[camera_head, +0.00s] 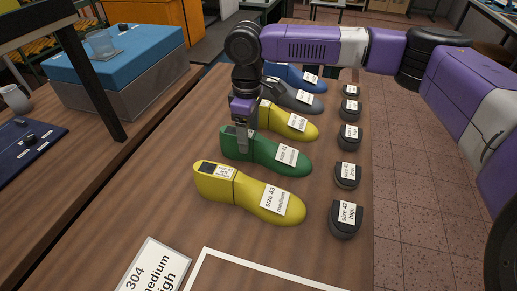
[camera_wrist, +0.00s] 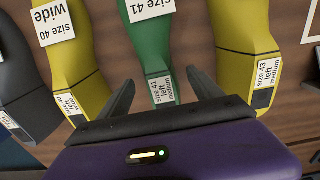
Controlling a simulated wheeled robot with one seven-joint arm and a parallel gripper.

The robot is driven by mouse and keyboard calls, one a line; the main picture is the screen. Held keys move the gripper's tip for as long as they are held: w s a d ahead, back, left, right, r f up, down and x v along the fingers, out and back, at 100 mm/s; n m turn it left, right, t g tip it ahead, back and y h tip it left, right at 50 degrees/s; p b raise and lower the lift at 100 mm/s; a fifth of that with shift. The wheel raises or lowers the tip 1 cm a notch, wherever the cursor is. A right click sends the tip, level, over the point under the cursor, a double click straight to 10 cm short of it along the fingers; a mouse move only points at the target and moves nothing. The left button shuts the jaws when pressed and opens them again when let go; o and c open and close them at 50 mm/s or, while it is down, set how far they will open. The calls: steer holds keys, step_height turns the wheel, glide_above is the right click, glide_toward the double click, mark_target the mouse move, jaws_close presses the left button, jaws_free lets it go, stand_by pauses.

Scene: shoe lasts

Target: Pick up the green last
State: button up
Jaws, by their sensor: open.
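The green last (camera_head: 266,153) lies on the wooden table in the head view, labelled size 41, between two yellow lasts. In the wrist view the green last (camera_wrist: 156,59) is in the middle, its heel end between my fingers. My gripper (camera_head: 242,140) points down over the heel end of the green last. In the wrist view my gripper (camera_wrist: 163,90) is open, one finger on each side of the green heel. I cannot tell whether either finger touches it.
A yellow size 43 last (camera_head: 248,193) lies on the near side. A yellow last (camera_head: 288,122), a grey last (camera_head: 293,97) and a blue last (camera_head: 292,76) lie beyond. Several black heel pieces (camera_head: 346,219) stand in a row right of the toes. A white-outlined area (camera_head: 205,254) is in front.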

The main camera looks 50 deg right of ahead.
steer(key=shift+f, duration=1.5)
steer(key=shift+c, duration=0.4)
steer(key=shift+r, duration=0.1)
jaws_close()
